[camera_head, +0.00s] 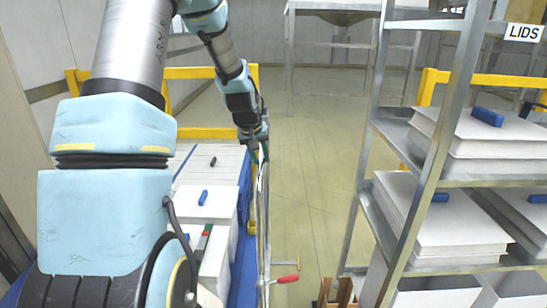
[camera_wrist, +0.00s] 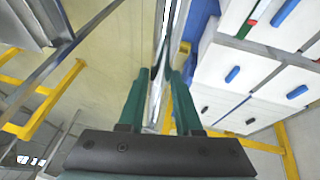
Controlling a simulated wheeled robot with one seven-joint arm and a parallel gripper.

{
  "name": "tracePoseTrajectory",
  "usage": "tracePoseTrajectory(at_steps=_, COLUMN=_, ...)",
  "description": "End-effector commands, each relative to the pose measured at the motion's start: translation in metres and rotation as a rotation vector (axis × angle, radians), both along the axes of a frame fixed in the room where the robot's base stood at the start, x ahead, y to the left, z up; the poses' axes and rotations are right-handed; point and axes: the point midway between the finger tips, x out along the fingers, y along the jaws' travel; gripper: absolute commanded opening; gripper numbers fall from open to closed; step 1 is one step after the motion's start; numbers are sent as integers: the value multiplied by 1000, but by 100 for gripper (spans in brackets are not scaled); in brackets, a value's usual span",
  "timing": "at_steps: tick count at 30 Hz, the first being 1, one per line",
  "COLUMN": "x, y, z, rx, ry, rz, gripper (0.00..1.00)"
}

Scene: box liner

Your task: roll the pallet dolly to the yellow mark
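My gripper (camera_head: 258,150) points down at the far end of a thin bright metal rail (camera_head: 262,225), right of the white boxes. In the wrist view its green fingers (camera_wrist: 160,78) stand on either side of the metal rail (camera_wrist: 172,30). Whether they press on it is unclear. The rail runs along a blue-sided base (camera_head: 245,200) carrying white boxes (camera_head: 208,205). I cannot tell for certain whether this is the pallet dolly. No yellow floor mark can be made out; the yellow seen clearly is on railings.
A metal rack (camera_head: 400,25) labelled LIDS stands right, with white stacks (camera_head: 455,225) and blue handles. Yellow railings (camera_head: 210,133) stand behind the boxes. A red-handled lever (camera_head: 285,279) sticks out near the rail's front.

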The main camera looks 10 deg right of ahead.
Motion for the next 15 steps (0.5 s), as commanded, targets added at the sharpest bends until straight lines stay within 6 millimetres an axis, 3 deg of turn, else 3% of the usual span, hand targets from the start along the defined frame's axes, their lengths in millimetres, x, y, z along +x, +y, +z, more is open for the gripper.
tracePoseTrajectory(at_steps=1, x=-7, y=-21, z=-1, rx=-18, ry=3, rz=-30, gripper=0)
tracePoseTrajectory(at_steps=10, x=-7, y=-26, z=0, rx=-23, ry=0, rz=-34, gripper=0)
tracePoseTrajectory(at_steps=11, x=-7, y=-26, z=0, rx=-24, ry=-1, rz=-34, gripper=34)
tracePoseTrajectory(at_steps=15, x=-7, y=-24, z=1, rx=-22, ry=-1, rz=-34, gripper=50)
